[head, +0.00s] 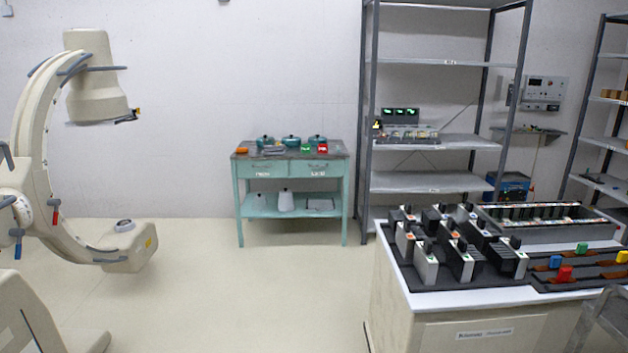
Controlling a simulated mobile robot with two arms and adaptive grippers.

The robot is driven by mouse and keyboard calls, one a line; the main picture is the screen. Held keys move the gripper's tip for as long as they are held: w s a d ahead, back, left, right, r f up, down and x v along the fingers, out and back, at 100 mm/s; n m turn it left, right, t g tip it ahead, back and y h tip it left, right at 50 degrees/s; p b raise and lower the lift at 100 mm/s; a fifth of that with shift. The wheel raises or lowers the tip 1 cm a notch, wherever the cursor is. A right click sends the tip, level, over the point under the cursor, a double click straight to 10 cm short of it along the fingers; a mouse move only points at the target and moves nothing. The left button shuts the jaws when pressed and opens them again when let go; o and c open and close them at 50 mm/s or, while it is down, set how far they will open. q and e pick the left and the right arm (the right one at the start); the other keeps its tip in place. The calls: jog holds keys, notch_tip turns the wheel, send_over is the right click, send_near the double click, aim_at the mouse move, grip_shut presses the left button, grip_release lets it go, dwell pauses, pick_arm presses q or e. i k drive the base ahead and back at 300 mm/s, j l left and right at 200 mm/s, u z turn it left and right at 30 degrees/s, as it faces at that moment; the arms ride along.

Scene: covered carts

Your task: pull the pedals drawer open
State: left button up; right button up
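A teal side table (347,205) stands against the back wall, with two shut drawers side by side under its top. The left drawer (281,170) and the right drawer (334,168) each carry a small white label, too blurred to read for certain. I cannot tell which one is the pedals drawer. Neither of my grippers is in view.
Teal pots (291,141) stand on the table top; a white canister (286,200) sits on its lower shelf. A C-arm machine (35,125) stands left. A white-topped cabinet (440,330) fills the right foreground, with a shelf rack (368,130) behind. Open floor lies between.

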aim_at(317, 161)
jog(key=i+j, duration=0.2)
jog(key=i, duration=0.25)
jog(key=i+j, duration=0.2)
jog(key=i, duration=0.25)
jog(key=i+j+u, duration=0.1)
jog(key=i, duration=0.3)
jog(key=i+l+u, duration=0.1)
jog(key=i+u, duration=0.25)
jog(key=i, duration=1.5)
jog(key=i+l+u, duration=0.1)
jog(key=i+l, duration=0.2)
jog(key=i, duration=0.25)
jog(key=i+l+u, duration=0.1)
jog(key=i+l, duration=0.3)
jog(key=i, duration=0.2)
jog(key=i+l+u, duration=0.1)
jog(key=i+l, duration=0.45)
jog(key=l, duration=0.2)
jog(key=i+l+u, duration=0.1)
jog(key=l, duration=0.3)
jog(key=i+l+u, duration=0.1)
jog(key=l, duration=0.25)
jog(key=i+l, duration=0.15)
jog(key=l, duration=0.25)
jog(key=i+l+u, duration=0.1)
jog(key=l, duration=0.3)
